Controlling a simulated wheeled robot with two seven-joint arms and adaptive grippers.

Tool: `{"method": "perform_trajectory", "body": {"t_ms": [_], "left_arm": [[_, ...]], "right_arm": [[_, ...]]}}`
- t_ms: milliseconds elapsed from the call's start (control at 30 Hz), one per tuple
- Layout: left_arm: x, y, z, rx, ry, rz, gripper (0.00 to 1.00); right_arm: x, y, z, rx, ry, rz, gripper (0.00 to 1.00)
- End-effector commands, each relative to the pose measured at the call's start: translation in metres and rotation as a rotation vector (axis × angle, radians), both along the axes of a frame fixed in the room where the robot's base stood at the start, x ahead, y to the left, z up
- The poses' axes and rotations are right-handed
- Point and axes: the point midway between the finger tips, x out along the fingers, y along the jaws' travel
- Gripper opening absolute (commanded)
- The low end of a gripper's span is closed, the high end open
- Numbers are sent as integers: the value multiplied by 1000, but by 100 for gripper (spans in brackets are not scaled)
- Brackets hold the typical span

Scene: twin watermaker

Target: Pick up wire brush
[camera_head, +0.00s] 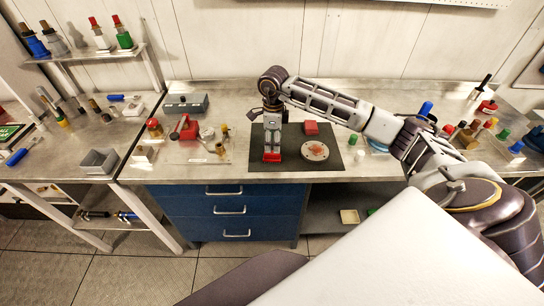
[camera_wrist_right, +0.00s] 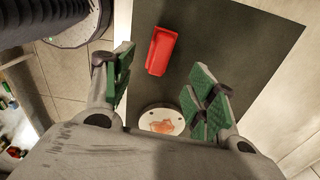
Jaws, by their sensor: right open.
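My right gripper (camera_head: 271,144) points down over the left part of a dark mat (camera_head: 345,166) on the workbench. In the right wrist view its green-padded fingers (camera_wrist_right: 160,88) are apart, with nothing between them. A red oblong piece (camera_wrist_right: 161,50) lies on the mat beyond the fingers. It also shows in the head view just below the gripper (camera_head: 271,156). I cannot tell whether it is the wire brush; no bristles are visible. A second red block (camera_head: 311,128) lies at the back of the mat. My left gripper is not in view.
A round pale disc with a reddish patch (camera_head: 315,151) lies on the mat's right half. Several coloured parts crowd the bench's right side. My right arm spans the bench above the mat.

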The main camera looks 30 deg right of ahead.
Motion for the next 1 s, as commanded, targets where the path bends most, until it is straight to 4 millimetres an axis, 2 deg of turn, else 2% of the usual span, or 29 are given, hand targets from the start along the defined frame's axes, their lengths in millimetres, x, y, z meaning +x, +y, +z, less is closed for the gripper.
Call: {"method": "perform_trajectory", "body": {"t_ms": [200,667,1000], "left_arm": [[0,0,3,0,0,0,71],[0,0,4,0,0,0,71],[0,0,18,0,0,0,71]], "right_arm": [[0,0,-16,0,0,1,57],[0,1,-19,1,-1,1,57],[1,5,-48,0,2,0,57]]}}
